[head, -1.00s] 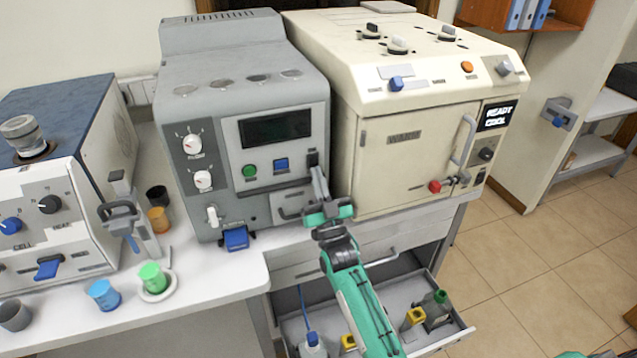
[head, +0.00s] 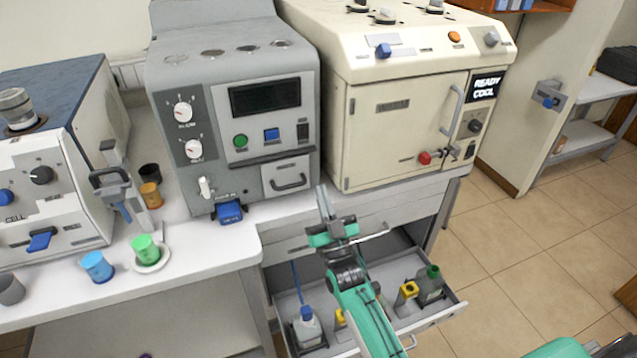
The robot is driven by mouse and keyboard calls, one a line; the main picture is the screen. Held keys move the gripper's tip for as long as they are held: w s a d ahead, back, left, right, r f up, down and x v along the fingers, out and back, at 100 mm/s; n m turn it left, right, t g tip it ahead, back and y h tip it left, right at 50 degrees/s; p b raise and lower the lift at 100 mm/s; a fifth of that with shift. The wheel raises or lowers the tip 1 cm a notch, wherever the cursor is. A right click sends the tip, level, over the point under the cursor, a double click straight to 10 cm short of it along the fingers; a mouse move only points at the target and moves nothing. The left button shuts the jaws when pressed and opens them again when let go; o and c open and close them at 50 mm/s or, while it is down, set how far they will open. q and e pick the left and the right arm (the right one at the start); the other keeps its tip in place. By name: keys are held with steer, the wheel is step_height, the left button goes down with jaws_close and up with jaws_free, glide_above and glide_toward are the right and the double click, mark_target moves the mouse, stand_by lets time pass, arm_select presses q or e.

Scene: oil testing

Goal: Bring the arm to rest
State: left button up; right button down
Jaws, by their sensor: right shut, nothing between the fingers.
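My right arm comes in from the bottom of the head view. Its gripper (head: 323,204) points up and away, in front of the counter edge and above the open drawer. The fingers are together with nothing between them. The gripper is apart from the grey machine (head: 232,110) and its small closed drawer with a dark handle (head: 288,177). A green part at the bottom right edge looks like more of my own body. My left gripper does not show.
An open drawer (head: 440,312) below the counter holds a white bottle with a blue cap (head: 307,326), yellow-topped items and a green-capped bottle (head: 430,283). A cream oven (head: 400,120) reads READY COOL.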

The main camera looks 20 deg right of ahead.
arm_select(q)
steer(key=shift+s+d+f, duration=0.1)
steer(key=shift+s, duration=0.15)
arm_select(e)
steer(key=shift+s+f, duration=0.4)
steer(key=shift+f, duration=0.25)
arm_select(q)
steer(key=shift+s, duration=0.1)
arm_select(e)
steer(key=shift+f, duration=0.1)
